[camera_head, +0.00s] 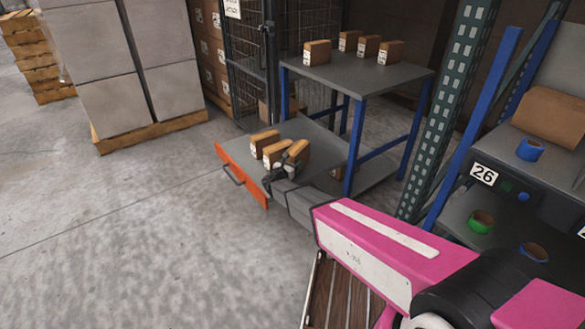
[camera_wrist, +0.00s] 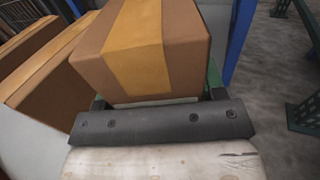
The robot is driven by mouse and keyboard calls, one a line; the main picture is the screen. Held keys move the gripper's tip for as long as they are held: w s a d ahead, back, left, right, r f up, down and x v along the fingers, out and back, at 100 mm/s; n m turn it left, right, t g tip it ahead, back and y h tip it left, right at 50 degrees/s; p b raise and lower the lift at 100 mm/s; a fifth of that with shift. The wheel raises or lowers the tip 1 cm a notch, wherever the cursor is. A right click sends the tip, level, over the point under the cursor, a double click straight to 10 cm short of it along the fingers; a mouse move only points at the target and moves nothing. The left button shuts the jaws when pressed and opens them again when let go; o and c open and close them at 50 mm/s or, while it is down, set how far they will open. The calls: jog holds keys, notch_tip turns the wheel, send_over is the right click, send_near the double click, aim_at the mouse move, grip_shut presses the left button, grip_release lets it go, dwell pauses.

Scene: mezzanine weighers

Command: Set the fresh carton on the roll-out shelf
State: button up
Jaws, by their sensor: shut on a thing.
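The roll-out shelf (camera_head: 325,148) is pulled out below the grey table top, with an orange front (camera_head: 241,174) and a handle. My gripper (camera_head: 291,160) is over the shelf, shut on a brown carton (camera_head: 301,151) with a tan tape band. In the wrist view this carton (camera_wrist: 145,48) sits between the fingers of my gripper (camera_wrist: 160,100). I cannot tell whether its base touches the shelf. Two other cartons (camera_head: 264,140) (camera_head: 274,153) stand on the shelf to its left; they also show at the left of the wrist view (camera_wrist: 45,75) (camera_wrist: 22,42).
Several cartons (camera_head: 317,53) stand on the table top (camera_head: 355,78) above. Blue table legs (camera_head: 357,148) and a green rack upright (camera_head: 447,105) are close on the right. Shelves with tape rolls (camera_head: 480,221) are farther right. Open floor lies left of the drawer.

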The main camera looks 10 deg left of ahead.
jog(key=shift+f, duration=1.35)
jog(key=shift+f, duration=0.15)
jog(key=o, duration=1.2)
jog(key=shift+s, duration=0.1)
jog(key=v, duration=0.7)
jog(key=shift+s, duration=0.15)
